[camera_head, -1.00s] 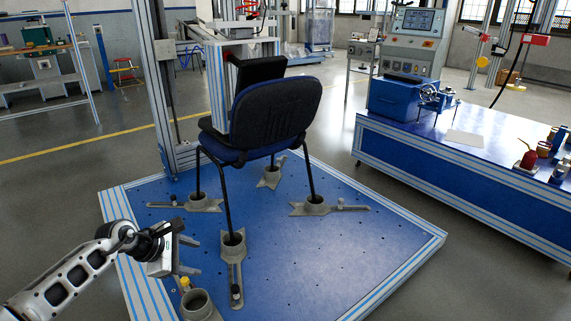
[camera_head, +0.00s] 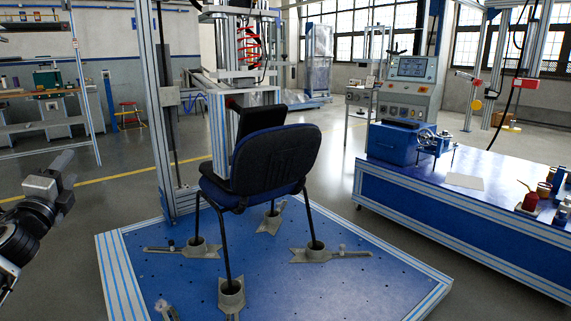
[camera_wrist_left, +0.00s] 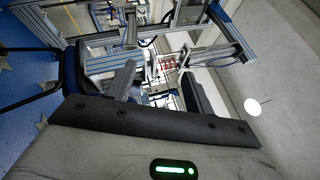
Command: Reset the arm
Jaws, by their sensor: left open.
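My left arm is raised at the left edge of the head view. Its gripper (camera_head: 68,170) is open and empty, held in the air left of the blue platform. In the left wrist view the two dark fingers of the gripper (camera_wrist_left: 157,88) stand apart with nothing between them. The dark blue chair (camera_head: 275,160) stands upright on the platform (camera_head: 300,285), well apart from my gripper. Its visible legs stand in grey foot holders (camera_head: 232,297). My right gripper is not in view.
An aluminium test frame (camera_head: 160,110) stands behind and left of the chair. A blue bench (camera_head: 480,205) with a control console (camera_head: 408,85) and a red bottle (camera_head: 530,200) is at the right. Grey floor (camera_head: 85,225) is clear between my left arm and the platform.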

